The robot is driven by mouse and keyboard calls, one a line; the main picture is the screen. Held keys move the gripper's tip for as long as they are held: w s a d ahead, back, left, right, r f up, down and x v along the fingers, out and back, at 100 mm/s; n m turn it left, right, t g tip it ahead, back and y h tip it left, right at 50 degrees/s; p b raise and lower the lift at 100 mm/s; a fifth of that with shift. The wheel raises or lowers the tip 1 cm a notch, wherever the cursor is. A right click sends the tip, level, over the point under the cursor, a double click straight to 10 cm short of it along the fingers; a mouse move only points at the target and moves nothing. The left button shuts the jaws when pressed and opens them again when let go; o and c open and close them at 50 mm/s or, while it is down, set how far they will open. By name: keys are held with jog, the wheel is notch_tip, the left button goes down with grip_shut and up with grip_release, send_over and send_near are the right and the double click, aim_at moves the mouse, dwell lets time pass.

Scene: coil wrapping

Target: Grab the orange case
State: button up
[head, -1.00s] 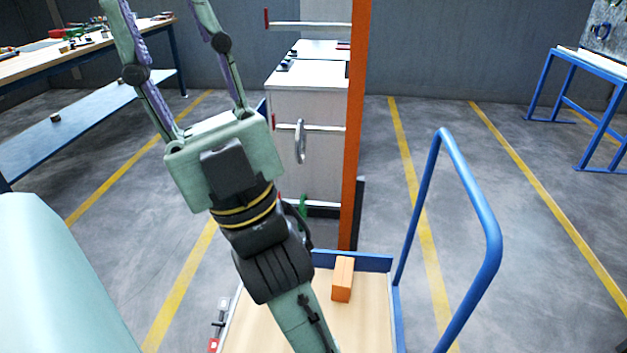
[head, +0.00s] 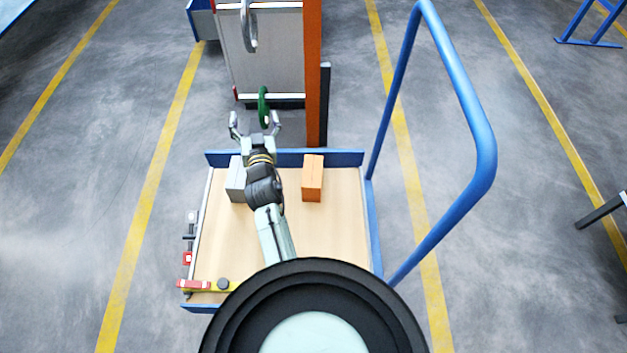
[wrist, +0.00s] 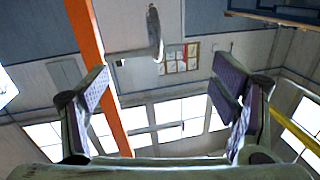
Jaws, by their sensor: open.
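The orange case (head: 312,178) is a small upright block on the wooden deck of the blue-edged cart (head: 335,235), near the deck's far edge. My gripper (head: 255,118) is open and empty in the head view, to the left of the orange case and farther off, by the cart's far rim. In the wrist view my gripper's two fingers (wrist: 168,90) are spread wide with nothing between them. The wrist view looks up at walls and windows, and the orange case does not show there.
A grey block (head: 236,180) stands left of my arm on the deck. A green ring (head: 263,106) hangs by the white cabinet (head: 262,60). An orange post (head: 313,75) rises behind the cart. The cart's blue handle (head: 470,110) arches at right. Clamps (head: 205,284) sit at the left edge.

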jog(key=s+d+f+m+g+h, duration=0.1)
jog(key=d+f+h, duration=0.1)
jog(key=d+f, duration=0.4)
jog(key=s+d+f+g+h, duration=0.1)
jog(key=s+d+f+g, duration=0.15)
jog(key=f, duration=0.65)
jog(key=m+h, duration=0.1)
jog(key=h, duration=0.1)
send_near(313, 172)
jog(key=r, duration=0.2)
jog(key=shift+g, duration=0.35)
jog(key=x, duration=0.5)
jog(key=shift+w+f, duration=0.25)
jog(key=x, duration=0.2)
jog(key=f+b+x, duration=0.1)
jog(key=x, duration=0.1)
jog(key=shift+w+f, duration=0.3)
jog(key=shift+w, duration=0.3)
jog(key=shift+c, duration=0.4)
jog(key=shift+s, duration=0.1)
jog(key=c, duration=1.7)
jog(key=shift+c, duration=0.2)
